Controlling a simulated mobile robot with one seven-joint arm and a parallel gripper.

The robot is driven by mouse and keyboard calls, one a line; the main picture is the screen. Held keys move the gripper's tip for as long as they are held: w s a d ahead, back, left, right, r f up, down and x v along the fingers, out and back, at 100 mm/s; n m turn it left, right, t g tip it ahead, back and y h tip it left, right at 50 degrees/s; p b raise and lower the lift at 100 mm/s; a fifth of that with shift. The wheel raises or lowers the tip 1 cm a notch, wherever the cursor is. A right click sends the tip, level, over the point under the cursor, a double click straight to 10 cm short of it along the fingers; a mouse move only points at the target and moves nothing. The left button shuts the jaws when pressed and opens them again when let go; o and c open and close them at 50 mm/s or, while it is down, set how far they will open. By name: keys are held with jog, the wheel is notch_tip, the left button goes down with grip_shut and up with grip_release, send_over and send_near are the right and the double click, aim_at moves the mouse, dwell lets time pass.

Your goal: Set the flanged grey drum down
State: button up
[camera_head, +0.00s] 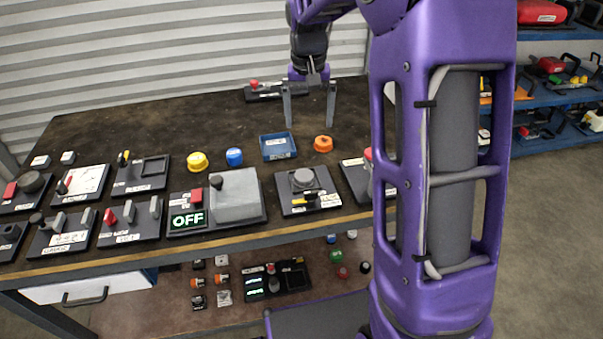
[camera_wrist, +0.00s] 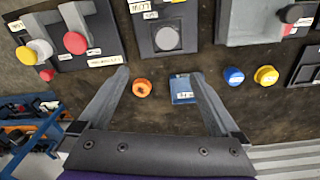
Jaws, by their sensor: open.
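A round grey piece (camera_head: 303,178), the only drum-like thing I can pick out, sits on a black panel (camera_head: 291,208) right of centre on the bench. My gripper (camera_head: 309,120) is open and empty above the back of the bench, apart from the drum. In the wrist view my gripper (camera_wrist: 158,74) has its fingers wide apart, pointing toward the panel, with nothing between the tips.
A blue tray (camera_head: 264,150) and an orange knob (camera_head: 323,143) lie on the bench near my gripper. Blue (camera_head: 234,157) and yellow (camera_head: 197,161) knobs stand further left. A large grey block (camera_head: 236,200) sits beside the drum's panel. Several switch panels crowd the front left.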

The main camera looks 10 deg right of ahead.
jog(key=a, duration=0.1)
jog(key=b, duration=0.2)
send_over(304, 176)
notch_tip(304, 176, down, 11)
jog(key=shift+a+f, duration=0.1)
jog(key=shift+a, duration=0.05)
jog(key=shift+f+b, duration=0.6)
jog(key=shift+f, duration=2.05)
